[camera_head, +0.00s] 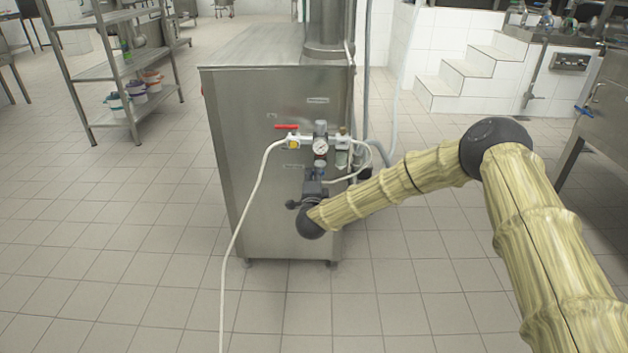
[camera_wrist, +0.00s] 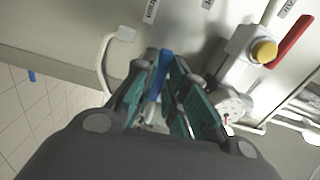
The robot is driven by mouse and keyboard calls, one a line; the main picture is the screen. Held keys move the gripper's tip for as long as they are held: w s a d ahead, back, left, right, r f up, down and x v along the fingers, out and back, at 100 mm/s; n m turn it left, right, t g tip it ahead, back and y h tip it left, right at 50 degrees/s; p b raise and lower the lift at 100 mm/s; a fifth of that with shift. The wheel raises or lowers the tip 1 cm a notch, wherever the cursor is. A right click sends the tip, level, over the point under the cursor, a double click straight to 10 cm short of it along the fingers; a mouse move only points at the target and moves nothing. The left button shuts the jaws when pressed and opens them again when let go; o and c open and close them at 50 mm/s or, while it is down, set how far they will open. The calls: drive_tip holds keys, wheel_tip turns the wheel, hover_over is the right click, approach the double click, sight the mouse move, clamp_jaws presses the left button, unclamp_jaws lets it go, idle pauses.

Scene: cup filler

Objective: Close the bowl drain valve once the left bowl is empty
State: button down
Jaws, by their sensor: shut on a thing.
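My gripper (camera_wrist: 164,86) is shut on a blue valve handle (camera_wrist: 158,74), which sits between its teal finger pads in the wrist view. A label ending in "rain" (camera_wrist: 150,11) is on the steel panel just above it. In the head view my gripper (camera_head: 315,182) is against the front of the steel cabinet (camera_head: 262,200), low on its right side, and it hides the handle there. The valve body behind the fingers is mostly hidden. I cannot make out the left bowl or what is in it.
A red lever (camera_head: 287,127), a pressure gauge (camera_head: 320,147) and a pale hose (camera_head: 246,215) are close to my gripper on the cabinet. The red lever (camera_wrist: 292,40) also shows in the wrist view, beside a yellow knob (camera_wrist: 264,51). The tiled floor in front is clear.

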drive_tip(key=shift+m, duration=0.4)
drive_tip(key=c, duration=1.5)
unclamp_jaws()
drive_tip(key=shift+o, duration=0.2)
drive_tip(key=s, duration=1.2)
